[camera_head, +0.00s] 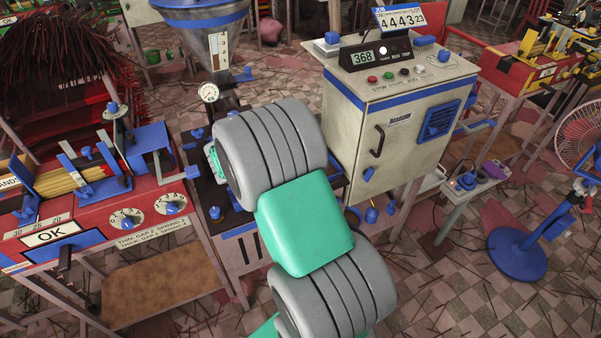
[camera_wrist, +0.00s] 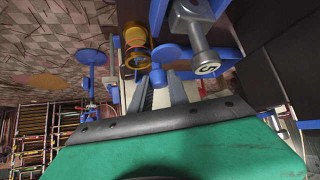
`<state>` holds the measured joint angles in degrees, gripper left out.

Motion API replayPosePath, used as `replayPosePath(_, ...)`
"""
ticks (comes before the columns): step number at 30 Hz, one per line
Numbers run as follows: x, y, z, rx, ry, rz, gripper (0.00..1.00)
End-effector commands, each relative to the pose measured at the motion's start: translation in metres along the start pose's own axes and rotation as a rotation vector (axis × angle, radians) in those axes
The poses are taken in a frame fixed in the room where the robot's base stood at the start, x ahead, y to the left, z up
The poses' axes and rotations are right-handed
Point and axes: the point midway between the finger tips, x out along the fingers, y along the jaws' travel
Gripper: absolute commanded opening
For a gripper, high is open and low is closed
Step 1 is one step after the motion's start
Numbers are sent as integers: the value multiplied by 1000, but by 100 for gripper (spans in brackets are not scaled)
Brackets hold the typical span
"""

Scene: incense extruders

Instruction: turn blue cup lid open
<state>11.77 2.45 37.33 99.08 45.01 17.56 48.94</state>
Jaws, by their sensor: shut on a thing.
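In the wrist view an amber, see-through cup (camera_wrist: 137,50) with a yellow rim stands just beyond my fingers. A round blue lid (camera_wrist: 173,52) lies beside it at the right, seemingly overlapping the cup's edge. My gripper (camera_wrist: 159,80) is shut on a small blue piece between its fingertips, which appears to be part of the lid; the exact join is hard to see. In the head view my arm hides my gripper, the cup and the lid.
A grey cylinder marked 5 (camera_wrist: 207,62) hangs close to the right of my fingers. A blue disc on a post (camera_wrist: 91,57) stands at the left. In the head view a beige cabinet (camera_head: 390,130) stands right and a red machine (camera_head: 95,215) left.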

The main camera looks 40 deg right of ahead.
Motion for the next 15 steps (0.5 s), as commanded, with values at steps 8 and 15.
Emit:
replayPosePath(8, 1, -1, 1, 80, 0, 78, 0)
replayPosePath(15, 0, -1, 0, 100, -1, 99, 0)
